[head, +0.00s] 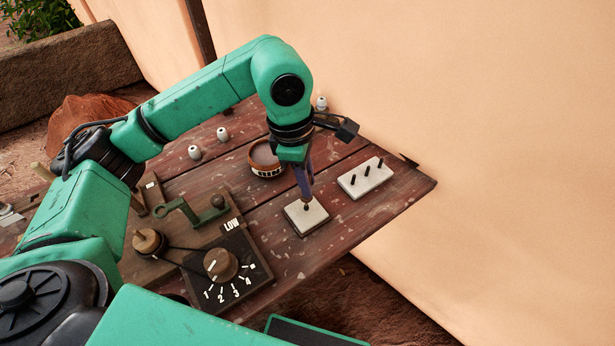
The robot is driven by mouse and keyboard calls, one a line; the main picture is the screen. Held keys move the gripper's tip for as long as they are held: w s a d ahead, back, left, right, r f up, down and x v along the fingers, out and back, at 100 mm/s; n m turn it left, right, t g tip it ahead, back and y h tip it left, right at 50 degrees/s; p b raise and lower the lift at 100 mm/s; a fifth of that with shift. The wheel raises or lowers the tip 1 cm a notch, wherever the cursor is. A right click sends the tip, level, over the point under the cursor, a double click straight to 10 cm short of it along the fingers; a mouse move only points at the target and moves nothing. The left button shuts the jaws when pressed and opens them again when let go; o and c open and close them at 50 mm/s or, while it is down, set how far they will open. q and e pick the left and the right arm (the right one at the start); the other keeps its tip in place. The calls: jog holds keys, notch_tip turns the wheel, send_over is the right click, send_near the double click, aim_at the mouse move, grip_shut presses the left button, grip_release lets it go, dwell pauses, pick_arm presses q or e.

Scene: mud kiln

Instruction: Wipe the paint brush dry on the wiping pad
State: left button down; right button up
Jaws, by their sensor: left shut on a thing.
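My left gripper (305,188) points down over the white wiping pad (294,222) in the middle of the table. It is shut on the paint brush (306,206). Only a small brown lower part of the brush shows below the fingers; the rest is hidden by the gripper. The brush end is at the pad, over its middle, but I cannot tell if it touches. The pad is a flat square block. My right gripper is not in view.
A pale block with several dark pegs (352,188) is right of the pad. A round brown-rimmed pot (266,170) is behind it. A black dial panel (240,250) marked LOW is left in front. Small white pieces (194,152) stand further back. The table's right end (410,185) is clear.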

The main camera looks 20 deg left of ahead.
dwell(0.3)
pick_arm(q)
jog(key=shift+b, duration=0.3)
jog(key=shift+f+b, duration=0.4)
jog(key=shift+b, duration=0.2)
dwell(0.6)
jog(key=shift+s+a, duration=0.1)
